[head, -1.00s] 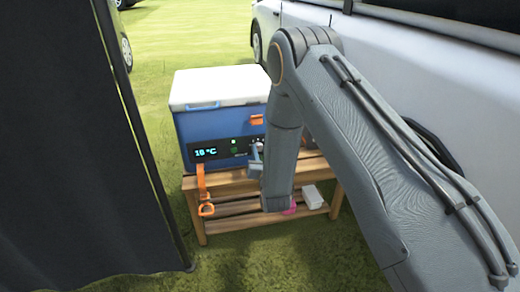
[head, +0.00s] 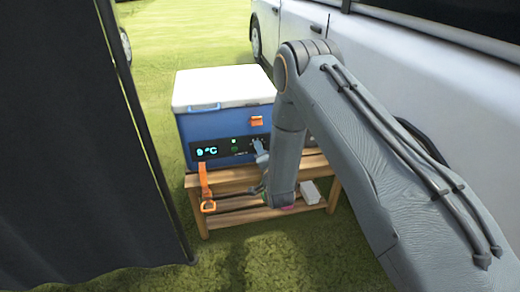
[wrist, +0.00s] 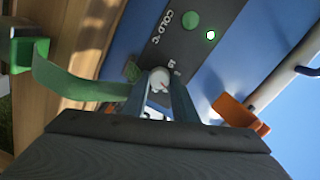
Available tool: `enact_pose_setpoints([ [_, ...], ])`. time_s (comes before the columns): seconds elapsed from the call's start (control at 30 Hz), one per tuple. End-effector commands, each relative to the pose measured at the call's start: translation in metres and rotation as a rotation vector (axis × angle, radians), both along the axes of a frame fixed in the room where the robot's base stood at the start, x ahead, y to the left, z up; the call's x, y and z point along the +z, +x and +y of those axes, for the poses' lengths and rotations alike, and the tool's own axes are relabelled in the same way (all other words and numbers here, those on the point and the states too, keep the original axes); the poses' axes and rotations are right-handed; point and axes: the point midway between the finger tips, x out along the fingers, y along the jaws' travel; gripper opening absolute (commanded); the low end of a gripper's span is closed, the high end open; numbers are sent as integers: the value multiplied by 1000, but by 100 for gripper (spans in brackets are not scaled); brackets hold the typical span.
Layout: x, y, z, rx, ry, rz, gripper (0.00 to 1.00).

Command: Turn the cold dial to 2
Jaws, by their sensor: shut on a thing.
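The cold dial (wrist: 158,80) is a small pale round knob with a reddish mark, on the dark panel of a blue cooler (head: 199,125) with a white lid. "COLD °C" is lettered near it in the wrist view. My gripper (wrist: 157,88) is shut on the dial, one finger on each side; it also shows in front of the panel in the head view (head: 261,147). The fingers partly cover the dial and its scale. The cooler's display (head: 207,151) reads 9 °C in the head view.
The cooler stands on a wooden bench (head: 232,177). An orange strap (head: 205,188) hangs at its left front. An orange latch (wrist: 240,115) and a green strap (wrist: 75,82) lie close beside my gripper. A dark curtain (head: 80,150) is left; a white vehicle (head: 440,90) is right.

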Motion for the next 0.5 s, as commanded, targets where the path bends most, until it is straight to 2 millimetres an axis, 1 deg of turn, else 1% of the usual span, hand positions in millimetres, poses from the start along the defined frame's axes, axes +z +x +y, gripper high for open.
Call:
enact_pose_setpoints([
  [0.5,-1,0,-1,0,469,136,3],
])
